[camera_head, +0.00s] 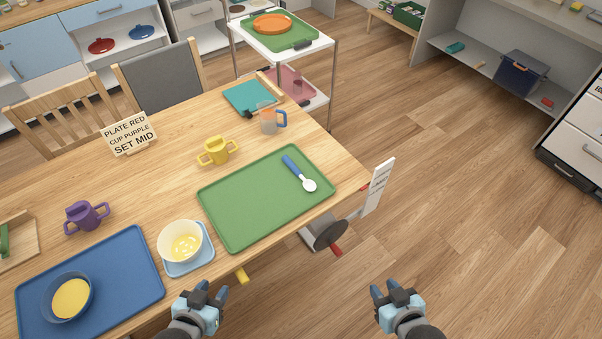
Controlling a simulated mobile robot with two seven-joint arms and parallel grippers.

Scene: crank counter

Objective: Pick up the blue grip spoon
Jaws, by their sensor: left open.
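The spoon has a blue grip (291,165) and a white bowl end (309,185). It lies on the right part of the green tray (235,219) on the wooden table, with the grip pointing to the back left. My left gripper (208,290) is open and empty at the table's front edge, below and left of the spoon. My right gripper (385,290) is over the floor, right of the table, with its fingers apart and nothing between them. Both grippers are well apart from the spoon.
A white bowl (180,241), yellow two-handled cup (216,151) and clear cup (268,118) stand near the green tray. A blue tray (140,262) lies at left. A crank (326,235) with a red handle and an upright white sign (378,186) are at the table's right edge.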

